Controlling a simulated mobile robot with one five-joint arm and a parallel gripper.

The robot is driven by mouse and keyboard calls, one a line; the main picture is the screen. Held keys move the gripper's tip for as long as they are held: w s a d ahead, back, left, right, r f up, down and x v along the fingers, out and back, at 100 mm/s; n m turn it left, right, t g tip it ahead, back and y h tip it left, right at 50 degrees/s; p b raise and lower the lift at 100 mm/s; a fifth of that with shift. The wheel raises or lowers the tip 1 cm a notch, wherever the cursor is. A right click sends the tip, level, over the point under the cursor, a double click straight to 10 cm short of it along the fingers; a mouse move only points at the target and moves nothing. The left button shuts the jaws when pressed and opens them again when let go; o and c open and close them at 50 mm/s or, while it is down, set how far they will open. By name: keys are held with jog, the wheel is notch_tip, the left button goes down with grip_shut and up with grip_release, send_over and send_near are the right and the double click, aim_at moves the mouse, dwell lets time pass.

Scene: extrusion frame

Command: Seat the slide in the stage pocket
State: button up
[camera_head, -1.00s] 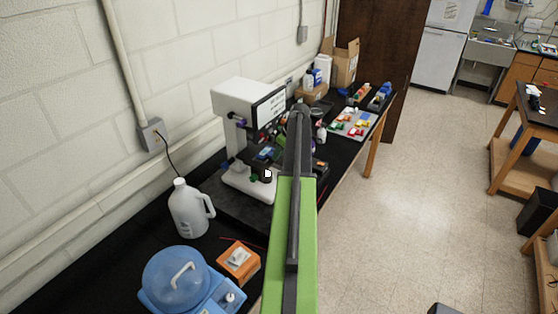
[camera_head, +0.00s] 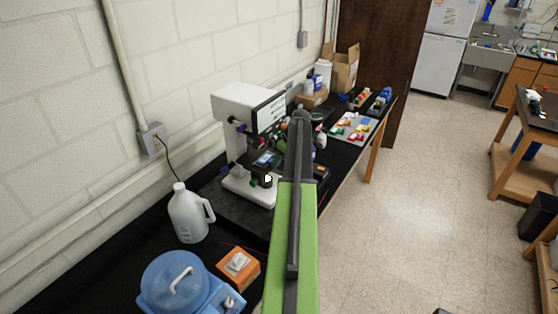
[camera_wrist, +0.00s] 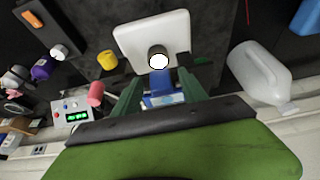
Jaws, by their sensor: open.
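A white microscope-like instrument (camera_head: 238,104) stands on the black bench, left of my green and black arm in the head view. A blue part (camera_head: 265,159) shows at its stage area, above a dark round piece with a bright white top (camera_head: 267,179). In the wrist view my gripper (camera_wrist: 160,84) is open, with green fingers either side of a blue and pale piece (camera_wrist: 163,99). I cannot tell whether this piece is the slide or part of the stage. The white base (camera_wrist: 130,35) lies beyond. The pocket is not clearly visible, and my fingertips are hidden in the head view.
A white jug (camera_head: 187,213) stands left of the instrument; it also shows in the wrist view (camera_wrist: 258,75). An orange box (camera_head: 238,265) and a blue lidded device (camera_head: 175,282) are nearer. A grey tray (camera_head: 352,128) holds coloured items farther back. The floor (camera_head: 405,220) at right is open.

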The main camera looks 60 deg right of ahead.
jog(key=s+r+p, duration=0.1)
jog(key=s+r, duration=0.1)
jog(key=s, duration=1.1)
jog(key=shift+r+p, duration=0.25)
jog(key=shift+p, duration=0.05)
jog(key=shift+a, duration=0.1)
jog(key=w+a+f+g, duration=0.1)
jog(key=w+a, duration=0.7)
jog(key=a, duration=0.4)
jog(key=w+a+g+y, duration=0.1)
jog(key=w+a, duration=0.6)
jog(key=a, duration=0.4)
jog(key=w+a+f+g, duration=0.1)
jog(key=w+a, duration=0.7)
jog(key=a, duration=0.4)
jog(key=s+a+g+h, duration=0.1)
jog(key=s+a, duration=0.1)
jog(key=a, duration=3.3)
jog(key=shift+g, duration=0.3)
